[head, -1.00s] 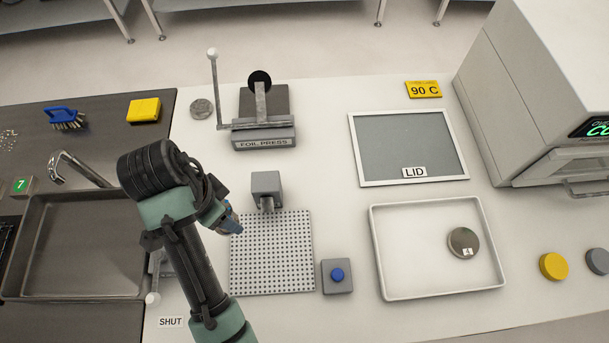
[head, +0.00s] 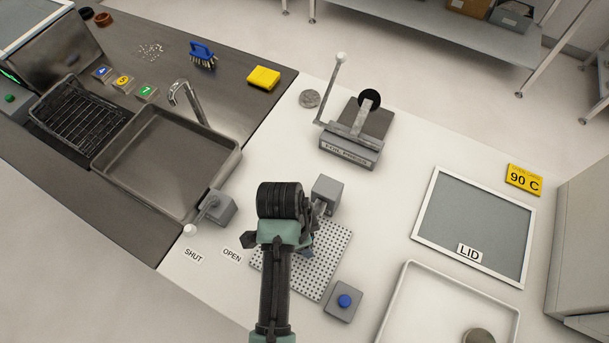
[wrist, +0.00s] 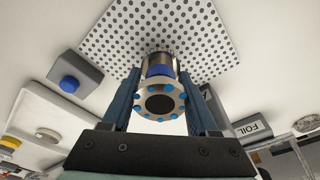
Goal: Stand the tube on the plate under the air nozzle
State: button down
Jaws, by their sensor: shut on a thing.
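In the wrist view, a metal tube (wrist: 157,66) with a blue band and a round flange with blue bolts sits between the two blue fingers of my gripper (wrist: 162,98). My gripper is shut on it. The flange end faces the wrist camera, and the other end points toward the perforated plate (wrist: 190,22). I cannot tell whether the tube touches the plate. In the head view, my arm covers the tube and part of the plate (head: 335,255). The air nozzle (head: 318,208) comes from a grey block at the plate's back edge, close to my wrist.
A grey box with a blue button (head: 344,301) stands right of the plate. The foil press (head: 350,150) is behind the nozzle block. A valve with a lever (head: 215,207) is left, between sink (head: 165,160) and plate. A lid (head: 470,225) and white tray (head: 400,310) lie right.

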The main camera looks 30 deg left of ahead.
jog(key=shift+a+f, duration=0.15)
jog(key=shift+f, duration=1.1)
jog(key=shift+c, duration=0.8)
grip_release()
jog(key=shift+f, duration=0.15)
jog(key=r, duration=0.8)
jog(key=s+a+r, duration=0.1)
jog(key=r, duration=0.3)
jog(key=shift+s+r+p, duration=0.1)
jog(key=shift+r+p, duration=0.05)
jog(key=shift+p, duration=0.15)
